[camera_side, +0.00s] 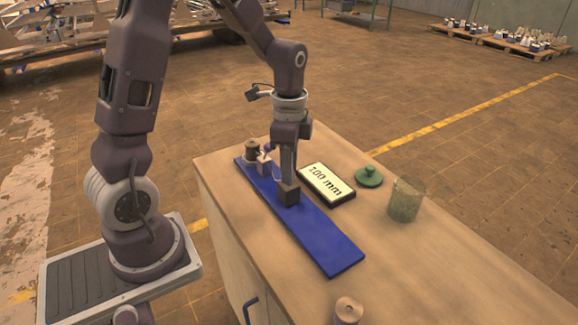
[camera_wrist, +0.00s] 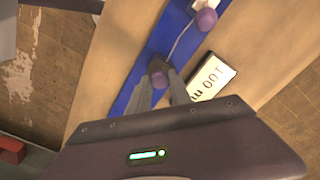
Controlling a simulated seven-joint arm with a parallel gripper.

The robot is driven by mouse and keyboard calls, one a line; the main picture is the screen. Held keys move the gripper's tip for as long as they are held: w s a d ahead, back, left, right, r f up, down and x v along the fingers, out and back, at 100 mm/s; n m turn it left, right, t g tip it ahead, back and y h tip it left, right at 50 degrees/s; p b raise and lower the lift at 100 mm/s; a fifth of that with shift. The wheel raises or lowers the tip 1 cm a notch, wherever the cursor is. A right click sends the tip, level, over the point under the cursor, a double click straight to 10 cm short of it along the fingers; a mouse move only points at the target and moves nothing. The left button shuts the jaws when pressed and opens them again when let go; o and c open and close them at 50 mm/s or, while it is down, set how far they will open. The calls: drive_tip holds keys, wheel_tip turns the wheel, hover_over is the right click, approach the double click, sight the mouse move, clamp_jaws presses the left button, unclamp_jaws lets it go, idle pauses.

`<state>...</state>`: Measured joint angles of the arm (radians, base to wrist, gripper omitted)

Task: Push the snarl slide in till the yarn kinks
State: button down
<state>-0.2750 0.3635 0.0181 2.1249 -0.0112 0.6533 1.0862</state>
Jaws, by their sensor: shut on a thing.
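A long blue base (camera_side: 325,245) lies on the wooden table. A dark brown block (camera_side: 289,194), which looks like the slide, sits on it near the middle. My gripper (camera_side: 288,178) points down and is shut on this block. In the wrist view the fingers (camera_wrist: 166,82) flank the block (camera_wrist: 159,64) and a purple knob (camera_wrist: 160,79). A thin pale yarn (camera_wrist: 181,39) runs from the block toward a second purple knob (camera_wrist: 206,18) by a pale block (camera_wrist: 203,4). It looks slightly curved; I see no clear kink. The fingers hide part of the slide.
A green knobbed lid (camera_side: 369,177) and a greenish beaker (camera_side: 405,200) stand to the right. A brown spool (camera_side: 252,150) is at the base's far end; another spool (camera_side: 347,310) stands at the front.

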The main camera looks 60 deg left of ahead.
drive_tip(key=shift+a, duration=0.15)
drive_tip(key=shift+a, duration=0.65)
drive_tip(key=c, duration=1.2)
unclamp_jaws()
wheel_tip(320, 180, up, 7)
drive_tip(key=shift+r, duration=0.1)
drive_tip(key=shift+d, duration=0.1)
drive_tip(key=s+d+r+n+t, duration=0.2)
drive_tip(key=s+d+n, duration=0.1)
drive_tip(key=s, duration=0.2)
drive_tip(key=s+d+r+n+t, duration=0.1)
drive_tip(key=s+d+r+n, duration=0.2)
drive_tip(key=s, duration=0.3)
drive_tip(key=s+d+r+n+t, duration=0.2)
drive_tip(key=s+d+n, duration=0.1)
drive_tip(key=s, duration=0.3)
drive_tip(key=shift+d+r+t, duration=0.25)
drive_tip(key=shift+d+t, duration=0.05)
drive_tip(key=shift+d, duration=0.5)
